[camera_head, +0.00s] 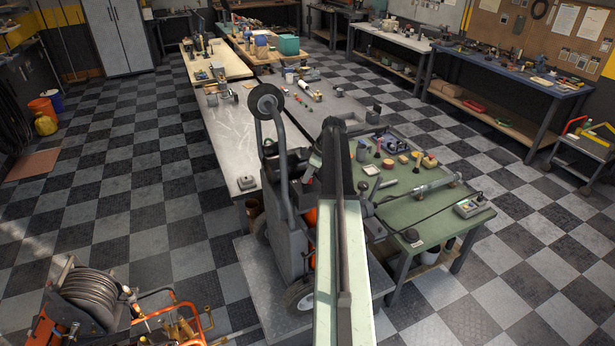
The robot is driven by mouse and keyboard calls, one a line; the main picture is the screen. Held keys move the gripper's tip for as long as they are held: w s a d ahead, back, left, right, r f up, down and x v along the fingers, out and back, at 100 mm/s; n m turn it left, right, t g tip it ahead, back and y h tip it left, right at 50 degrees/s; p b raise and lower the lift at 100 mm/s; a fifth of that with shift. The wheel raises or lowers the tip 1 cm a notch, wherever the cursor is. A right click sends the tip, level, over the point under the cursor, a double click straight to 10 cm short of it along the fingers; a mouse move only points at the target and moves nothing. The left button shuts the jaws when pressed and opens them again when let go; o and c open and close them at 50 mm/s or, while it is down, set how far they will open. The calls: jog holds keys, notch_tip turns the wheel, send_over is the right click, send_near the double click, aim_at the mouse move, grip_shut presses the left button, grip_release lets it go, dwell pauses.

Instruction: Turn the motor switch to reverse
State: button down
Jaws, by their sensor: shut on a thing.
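An upright dark grey drain machine (287,232) with a tall looped handle and wheels stands left of my arm, on a grey plate. My arm rises through the middle of the view and covers the machine's right side. I cannot make out a motor switch or its setting; it may be hidden behind my arm. A small grey box with a cable, perhaps a switch box (468,208), lies on the green table's right end. My gripper's fingertips are not visible; my arm blocks the view around the machine and the table's left edge.
The green table (440,225) carries tools and small parts close on the right. A long grey table (228,140) lies behind the machine. A hose reel (90,295) on an orange frame stands at lower left. Checkered floor is free on the left and at lower right.

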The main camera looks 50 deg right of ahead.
dwell(0.4)
jog(key=c, duration=1.4)
grip_release()
jog(key=p+v, duration=0.7)
jog(key=v, duration=0.1)
jog(key=shift+f, duration=0.1)
